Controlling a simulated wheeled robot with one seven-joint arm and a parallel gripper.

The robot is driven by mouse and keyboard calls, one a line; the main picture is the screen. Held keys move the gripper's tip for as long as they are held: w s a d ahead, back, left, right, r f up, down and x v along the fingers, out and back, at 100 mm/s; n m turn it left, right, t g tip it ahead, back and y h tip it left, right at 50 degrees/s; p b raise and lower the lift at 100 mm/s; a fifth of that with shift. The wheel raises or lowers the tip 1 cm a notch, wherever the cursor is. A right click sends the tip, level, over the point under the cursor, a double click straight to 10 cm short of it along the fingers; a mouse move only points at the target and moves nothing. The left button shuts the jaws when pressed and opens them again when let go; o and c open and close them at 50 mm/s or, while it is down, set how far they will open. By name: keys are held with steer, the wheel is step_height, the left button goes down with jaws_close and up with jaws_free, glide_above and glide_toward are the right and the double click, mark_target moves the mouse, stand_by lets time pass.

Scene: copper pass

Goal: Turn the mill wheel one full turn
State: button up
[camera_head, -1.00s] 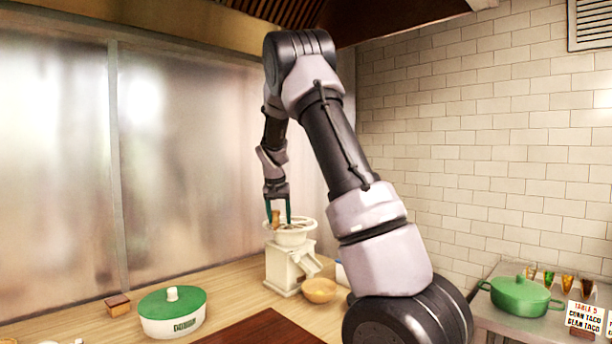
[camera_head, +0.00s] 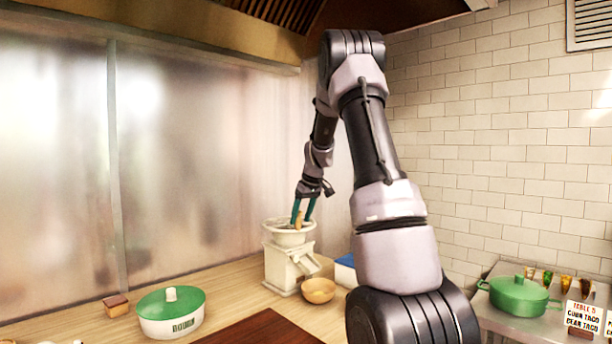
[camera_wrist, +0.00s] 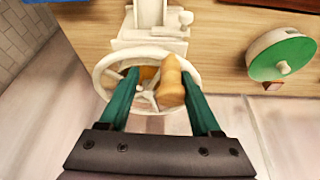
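The cream mill (camera_head: 285,268) stands on the wooden counter, with its pale spoked wheel (camera_head: 278,236) lying roughly flat on top. In the wrist view the wheel (camera_wrist: 102,75) has a wooden knob (camera_wrist: 172,82) standing on its near right part. My gripper (camera_head: 304,212) is over the right side of the wheel in the head view. Its green fingers (camera_wrist: 160,75) stand apart on either side of the knob. The knob is close to or against the right finger, with a gap at the left finger. Part of the wheel's rim is hidden behind the fingers.
A small wooden bowl (camera_head: 318,291) sits at the mill's front right. A green-lidded white container (camera_head: 171,312) and a small brown block (camera_head: 116,305) stand to the left. A blue-and-white item (camera_head: 345,270) is behind my arm. A green pot (camera_head: 519,296) is on the right counter.

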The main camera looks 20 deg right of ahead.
steer(key=n, duration=0.1)
steer(key=d, duration=0.1)
steer(key=d+n+y, duration=0.1)
steer(key=shift+w+d+n, duration=0.25)
steer(key=shift+n, duration=0.05)
steer(key=v, duration=1.1)
steer(key=s+a+r+m, duration=0.2)
steer(key=s+a+r, duration=0.3)
steer(key=s+a, duration=0.3)
